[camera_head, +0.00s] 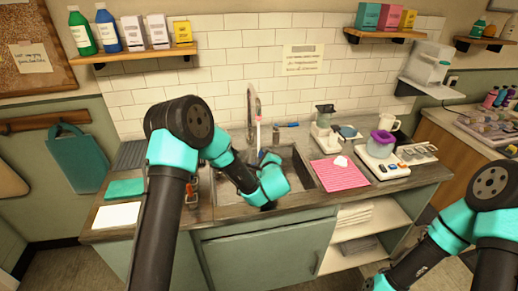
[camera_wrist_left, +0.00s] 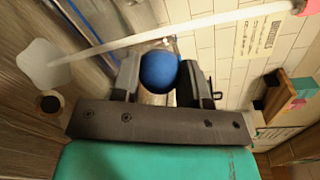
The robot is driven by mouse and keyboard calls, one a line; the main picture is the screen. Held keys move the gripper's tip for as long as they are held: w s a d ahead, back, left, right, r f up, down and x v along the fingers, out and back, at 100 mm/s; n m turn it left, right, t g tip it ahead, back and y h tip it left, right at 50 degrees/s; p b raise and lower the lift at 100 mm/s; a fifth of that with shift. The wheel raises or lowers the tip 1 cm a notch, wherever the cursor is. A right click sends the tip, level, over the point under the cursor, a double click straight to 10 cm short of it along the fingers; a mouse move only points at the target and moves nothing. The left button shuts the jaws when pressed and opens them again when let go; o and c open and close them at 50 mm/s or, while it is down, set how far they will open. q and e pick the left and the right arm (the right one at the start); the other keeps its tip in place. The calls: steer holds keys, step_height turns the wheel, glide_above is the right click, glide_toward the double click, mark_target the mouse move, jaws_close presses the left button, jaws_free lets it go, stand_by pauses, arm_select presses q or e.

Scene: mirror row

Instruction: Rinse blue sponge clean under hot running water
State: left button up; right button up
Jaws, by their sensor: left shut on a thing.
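My left gripper (camera_head: 268,160) reaches over the sink (camera_head: 301,172) in the head view. In the left wrist view, its two fingers (camera_wrist_left: 158,82) are shut on a round blue sponge (camera_wrist_left: 159,70). The sponge is hard to make out in the head view. The faucet (camera_head: 252,103) has a pinkish-red spout tip with a pale stream (camera_head: 258,138) below it. In the wrist view the stream (camera_wrist_left: 130,41) passes close to the sponge and ends in a white patch; I cannot tell if they touch. My right arm is at lower right; its fingers are out of frame.
A pink cloth (camera_head: 340,174) lies right of the sink, with a scale and purple-lidded container (camera_head: 382,143) beyond it. A green cloth (camera_head: 125,188) and white sheet (camera_head: 117,215) lie left. A dark drain (camera_wrist_left: 49,103) shows in the wrist view.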

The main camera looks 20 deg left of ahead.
arm_select(q)
steer(key=shift+v, duration=1.1)
steer(key=shift+f, duration=0.15)
steer(key=shift+s, duration=0.1)
steer(key=s+d+r, duration=0.2)
steer(key=s+r, duration=0.2)
stand_by(0.8)
steer(key=shift+s+d, duration=0.2)
steer(key=shift+d, duration=0.05)
steer(key=s+d+f+h, duration=0.1)
steer(key=s+d, duration=0.1)
steer(key=d, duration=0.1)
steer(key=s+d+f+m+h, duration=0.1)
steer(key=s+d+f, duration=0.1)
steer(key=d, duration=0.1)
steer(key=s+d+f+m+t+h, duration=0.1)
steer(key=s+d, duration=0.1)
steer(key=d, duration=0.1)
steer(key=shift+s+f, duration=0.3)
steer(key=shift+f, duration=0.05)
